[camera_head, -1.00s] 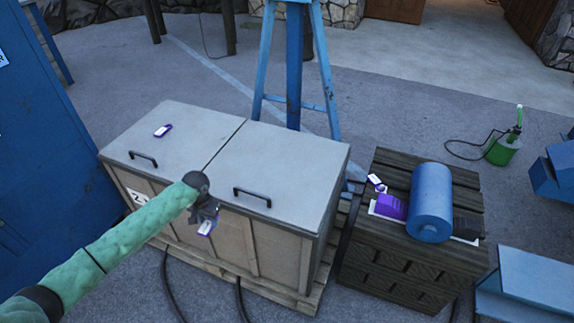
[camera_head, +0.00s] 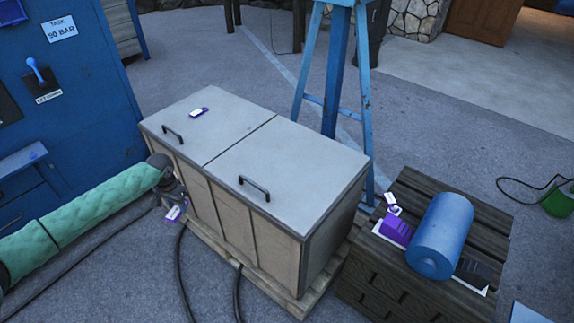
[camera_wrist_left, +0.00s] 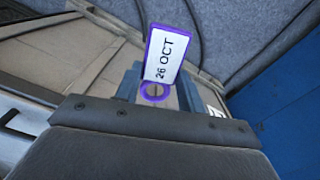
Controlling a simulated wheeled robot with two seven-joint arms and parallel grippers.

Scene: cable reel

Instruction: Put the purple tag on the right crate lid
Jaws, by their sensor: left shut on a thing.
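My left gripper (camera_head: 175,200) is shut on a purple-edged white tag (camera_head: 173,213), low by the front left side of the crate. In the left wrist view the tag (camera_wrist_left: 165,57) reads "26 OCT" and sticks out past the fingertips (camera_wrist_left: 154,92), its purple ring between them. The right crate lid (camera_head: 290,165) is grey, closed and bare except for its black handle (camera_head: 254,188). The left crate lid (camera_head: 215,118) is closed and has another purple and white tag (camera_head: 199,112) lying on it. My right gripper is not in view.
A dark wooden box (camera_head: 395,280) at right holds a blue cylinder (camera_head: 440,235), a purple item (camera_head: 397,231) and another tag (camera_head: 393,204). A blue stand (camera_head: 338,75) rises behind the crate. A blue cabinet (camera_head: 80,110) stands left. Black hoses (camera_head: 180,270) lie in front.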

